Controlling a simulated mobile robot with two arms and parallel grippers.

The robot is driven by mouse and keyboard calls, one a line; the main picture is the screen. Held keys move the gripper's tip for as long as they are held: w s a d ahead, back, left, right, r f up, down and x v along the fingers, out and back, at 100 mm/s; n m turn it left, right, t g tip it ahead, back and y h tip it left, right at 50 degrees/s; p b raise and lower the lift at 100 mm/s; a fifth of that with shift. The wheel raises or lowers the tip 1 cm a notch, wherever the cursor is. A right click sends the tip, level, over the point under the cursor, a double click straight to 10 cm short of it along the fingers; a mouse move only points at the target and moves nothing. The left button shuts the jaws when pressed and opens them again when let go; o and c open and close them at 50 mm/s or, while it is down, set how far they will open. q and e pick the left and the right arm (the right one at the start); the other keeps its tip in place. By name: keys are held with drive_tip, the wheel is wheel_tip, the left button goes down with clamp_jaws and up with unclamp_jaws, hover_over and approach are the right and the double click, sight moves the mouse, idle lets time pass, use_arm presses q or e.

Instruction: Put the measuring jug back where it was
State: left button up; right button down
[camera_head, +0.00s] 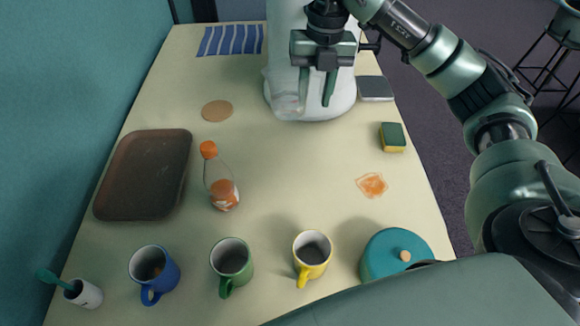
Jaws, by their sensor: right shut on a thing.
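The measuring jug (284,97) looks like a clear, see-through vessel at the far end of the table, in front of a large white rounded object (345,98). My right gripper (317,98) points down there and is shut on the jug, at its right side. The jug's outline is faint against the white, and I cannot tell whether its base touches the table. My left gripper is not in view.
The table (290,190) holds a brown tray (145,175), a bottle with an orange cap (222,188), blue (168,276), green (233,270) and yellow (313,268) mugs, a teal pot (385,250), and a sponge (392,138). A round coaster (217,110) and orange spill (372,185) lie flat. The centre is clear.

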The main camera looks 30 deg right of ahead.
drive_tip(key=shift+m, duration=0.4)
wheel_tip(320, 180, down, 15)
drive_tip(key=shift+d+r+p, duration=0.1)
drive_tip(key=shift+d+p, duration=0.05)
drive_tip(key=shift+p, duration=0.3)
wheel_tip(320, 180, down, 5)
drive_tip(key=shift+r+p, duration=0.2)
drive_tip(key=shift+p, duration=0.3)
drive_tip(key=shift+f, duration=0.3)
